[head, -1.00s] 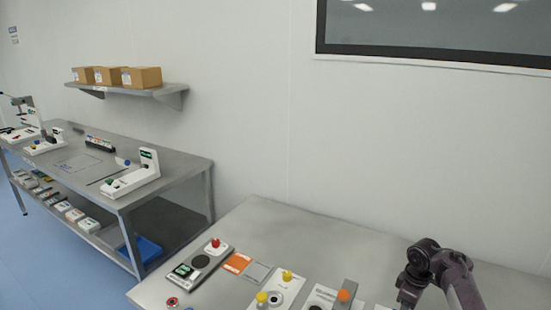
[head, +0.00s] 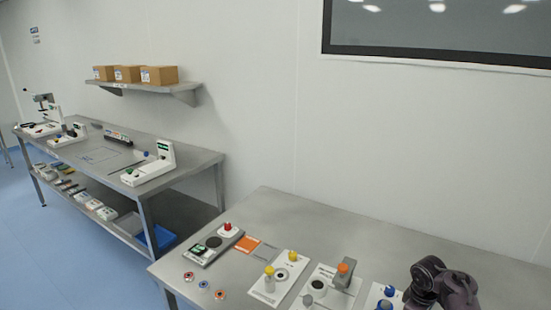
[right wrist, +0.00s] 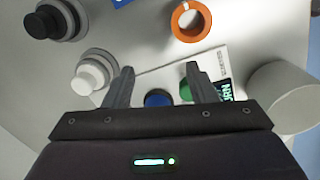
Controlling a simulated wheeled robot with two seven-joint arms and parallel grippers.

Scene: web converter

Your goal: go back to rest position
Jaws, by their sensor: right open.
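My right arm (head: 440,285) shows at the lower right of the head view, over the right part of the near steel table (head: 300,215). Its fingertips are not visible there. In the right wrist view my right gripper (right wrist: 160,80) is open, with its two fingers apart and nothing held between them. A blue round knob (right wrist: 158,99) and a partly hidden green knob (right wrist: 186,90) show below, between and beside the fingers. My left gripper is not in view.
In the wrist view an orange ring (right wrist: 190,20) and a grey cylinder (right wrist: 285,95) lie close. A second bench (head: 125,150) stands at left.

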